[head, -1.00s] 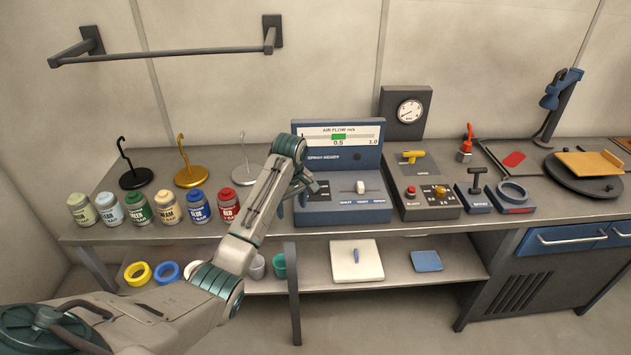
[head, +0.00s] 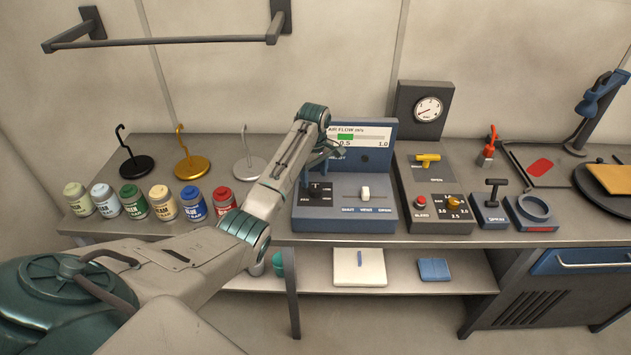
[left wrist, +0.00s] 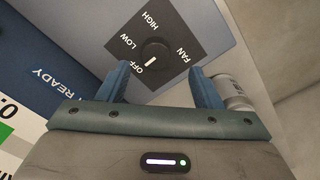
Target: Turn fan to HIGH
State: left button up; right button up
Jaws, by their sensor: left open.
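The fan knob is a small round black dial (left wrist: 154,52) with a white mark, on a black plate (left wrist: 172,40) lettered OFF, LOW, HIGH and FAN. In the left wrist view its white mark lies nearest OFF. In the head view the plate (head: 318,194) is at the left of the blue and grey spray booth console (head: 345,215). My left gripper (left wrist: 157,72) is open and empty, its two blue fingers pointing at the knob, one on either side of it in the picture. They look apart from it. In the head view the left gripper (head: 318,165) hangs above the plate. My right gripper is not in view.
An air flow display (head: 360,137) stands behind the knob plate, with its green bar near 0.5. A white slider (head: 365,193) is to the right. Several paint cans (head: 163,203) and hanger stands (head: 190,168) are on the bench to the left.

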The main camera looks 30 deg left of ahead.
aim_at(316, 188)
pick_arm(q)
jog(key=f, duration=0.3)
jog(key=shift+w+f+p, duration=0.15)
jog(key=shift+w+p, duration=0.1)
jog(key=shift+p, duration=0.1)
jog(key=shift+w+f, duration=0.1)
jog(key=shift+f, duration=0.95)
jog(key=c, duration=1)
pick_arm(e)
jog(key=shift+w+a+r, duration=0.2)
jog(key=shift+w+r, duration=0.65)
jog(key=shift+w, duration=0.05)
